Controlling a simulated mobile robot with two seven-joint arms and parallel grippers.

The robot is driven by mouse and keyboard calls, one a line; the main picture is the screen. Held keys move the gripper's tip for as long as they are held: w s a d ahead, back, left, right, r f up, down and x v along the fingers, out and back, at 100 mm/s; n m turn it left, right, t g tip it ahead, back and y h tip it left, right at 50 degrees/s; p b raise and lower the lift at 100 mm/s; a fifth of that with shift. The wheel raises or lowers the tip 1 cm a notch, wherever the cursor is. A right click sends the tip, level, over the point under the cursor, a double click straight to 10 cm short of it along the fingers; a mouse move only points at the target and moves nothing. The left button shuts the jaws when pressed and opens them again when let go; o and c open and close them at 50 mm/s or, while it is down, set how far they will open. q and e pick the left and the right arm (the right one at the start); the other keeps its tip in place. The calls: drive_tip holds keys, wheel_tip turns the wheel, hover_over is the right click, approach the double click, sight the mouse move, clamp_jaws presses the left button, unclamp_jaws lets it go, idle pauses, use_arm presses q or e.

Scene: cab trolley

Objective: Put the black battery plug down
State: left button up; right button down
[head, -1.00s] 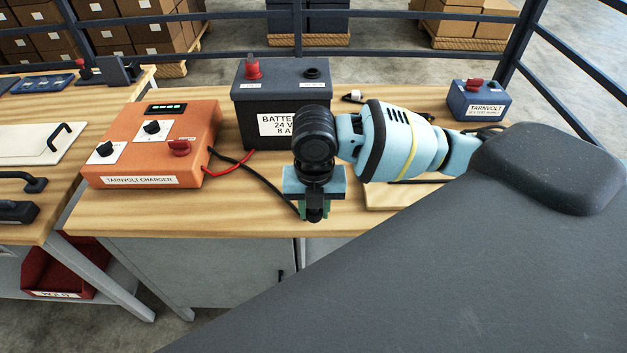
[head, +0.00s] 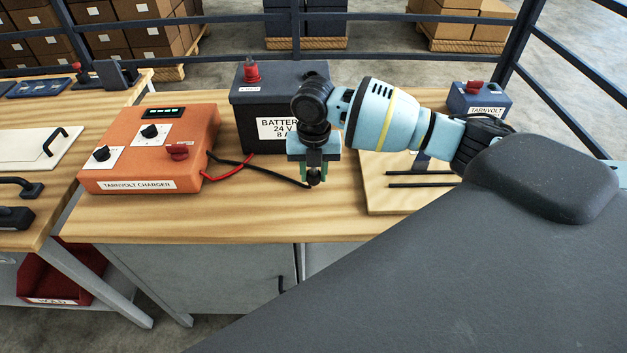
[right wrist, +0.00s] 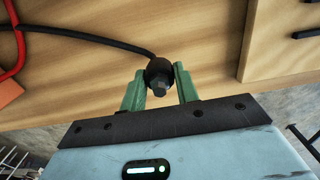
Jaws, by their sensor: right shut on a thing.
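My right gripper (head: 314,175) is shut on the black battery plug (right wrist: 160,74), over the bench in front of the battery. In the right wrist view the plug sits between the green fingers (right wrist: 158,90), with its black cable (right wrist: 95,40) running off to the left. In the head view that cable (head: 255,168) runs back to the orange charger (head: 150,150). The dark battery (head: 245,115) stands behind the gripper, a red plug (head: 251,71) on its left terminal. My wrist hides part of the battery's right side. I cannot tell whether the plug touches the bench. My left gripper is out of view.
A wooden board (head: 385,170) with dark rods lies right of the gripper. A small blue Tarnvolt box (head: 480,98) stands at the back right. The front of the bench top (head: 240,222) is clear. A red bin (head: 70,275) is below left, and a railing runs behind.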

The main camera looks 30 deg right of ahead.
sight(314, 174)
drive_tip(key=shift+s+f, duration=0.1)
drive_tip(key=shift+f, duration=1.45)
drive_tip(key=shift+f, duration=0.2)
drive_tip(key=c, duration=1.1)
unclamp_jaws()
drive_tip(key=shift+o, duration=0.2)
drive_tip(key=shift+r, duration=0.1)
wheel_tip(314, 174, up, 12)
drive_tip(key=shift+r, duration=0.1)
